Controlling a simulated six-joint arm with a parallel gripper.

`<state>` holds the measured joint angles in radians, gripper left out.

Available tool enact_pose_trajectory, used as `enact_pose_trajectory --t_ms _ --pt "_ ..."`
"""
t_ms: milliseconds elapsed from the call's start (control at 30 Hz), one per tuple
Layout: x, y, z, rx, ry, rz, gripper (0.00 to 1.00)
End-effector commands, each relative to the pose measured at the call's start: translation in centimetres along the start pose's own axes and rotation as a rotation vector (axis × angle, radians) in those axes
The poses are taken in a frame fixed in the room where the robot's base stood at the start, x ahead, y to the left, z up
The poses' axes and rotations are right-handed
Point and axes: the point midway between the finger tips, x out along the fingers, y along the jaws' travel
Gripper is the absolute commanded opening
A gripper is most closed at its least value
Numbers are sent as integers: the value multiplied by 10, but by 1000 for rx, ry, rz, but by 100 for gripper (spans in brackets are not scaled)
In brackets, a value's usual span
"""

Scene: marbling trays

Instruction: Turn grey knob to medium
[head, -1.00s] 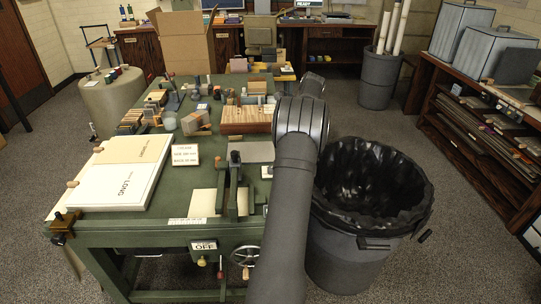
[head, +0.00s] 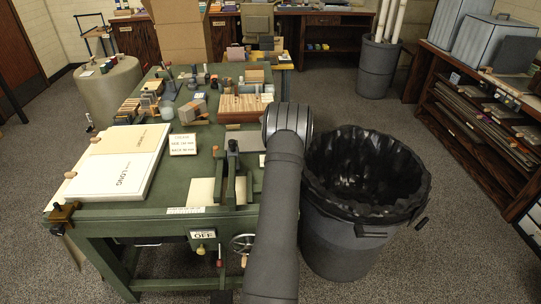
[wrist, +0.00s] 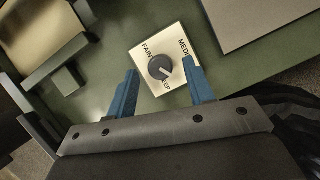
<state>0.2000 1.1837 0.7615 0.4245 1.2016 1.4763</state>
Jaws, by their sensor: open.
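The grey knob (wrist: 160,67) sits on a cream square plate (wrist: 148,47) in the wrist view. The plate reads "FAINT" at left, "MEDI…" at upper right and a word ending in "EP" at the lower side. The knob's light pointer mark points down and right, near the "EP" letters. My gripper (wrist: 159,72) is open, its two blue fingers to the left and right of the knob in the picture, with visible gaps. Their height over the plate is hard to judge. In the head view my arm hides the gripper and knob.
The plate lies on a green bench top (head: 198,138). A grey slab (wrist: 250,20) is at upper right in the wrist view, and a metal fixture (wrist: 55,65) at left. Blocks and bottles crowd the bench's far part.

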Motion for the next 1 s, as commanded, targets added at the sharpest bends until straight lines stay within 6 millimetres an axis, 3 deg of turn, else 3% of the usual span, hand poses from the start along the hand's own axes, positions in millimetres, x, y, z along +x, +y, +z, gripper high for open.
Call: enact_pose_trajectory --t_ms 133,433,667,1000 --pt "11 0 0 0 0 -1 48" --pt "13 0 0 0 0 -1 48" --pt "13 0 0 0 0 -1 5" --pt "13 0 0 -35 1 16 4"
